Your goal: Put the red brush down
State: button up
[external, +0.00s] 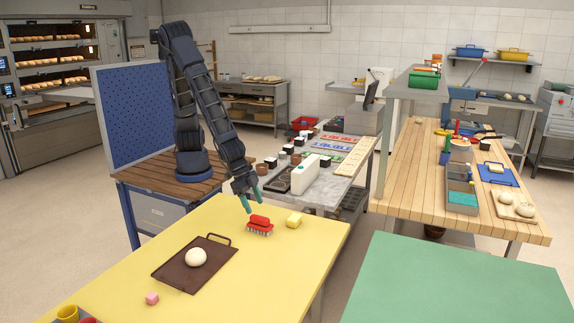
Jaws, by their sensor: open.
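The red brush (259,225) sits on the yellow table (255,291), bristles down, near the table's back edge. My gripper (248,202) is just above and slightly left of the brush, pointing down, with its teal fingers open. At this size I cannot tell whether a fingertip touches the brush.
A brown board (172,268) with a white dough ball (196,257) lies to the front left. The table's right side is clear. A green table (455,285) stands at right.

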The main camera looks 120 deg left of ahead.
jog(key=shift+v, duration=1.5)
jog(key=shift+a+r, duration=0.15)
jog(key=shift+r, duration=0.1)
jog(key=s+a+r+h, duration=0.1)
jog(key=s+a+r, duration=0.4)
jog(key=a+r, duration=0.35)
jog(key=s+a+r, duration=0.4)
jog(key=a+r, duration=0.4)
jog(key=a, duration=0.1)
jog(key=s+a+r, duration=0.4)
jog(key=s, duration=0.5)
jog(key=s+a+r+y, duration=0.1)
jog(key=s+a+r, duration=0.3)
jog(key=s, duration=0.5)
jog(key=shift+s+a, duration=0.4)
jog(key=shift+a, duration=0.2)
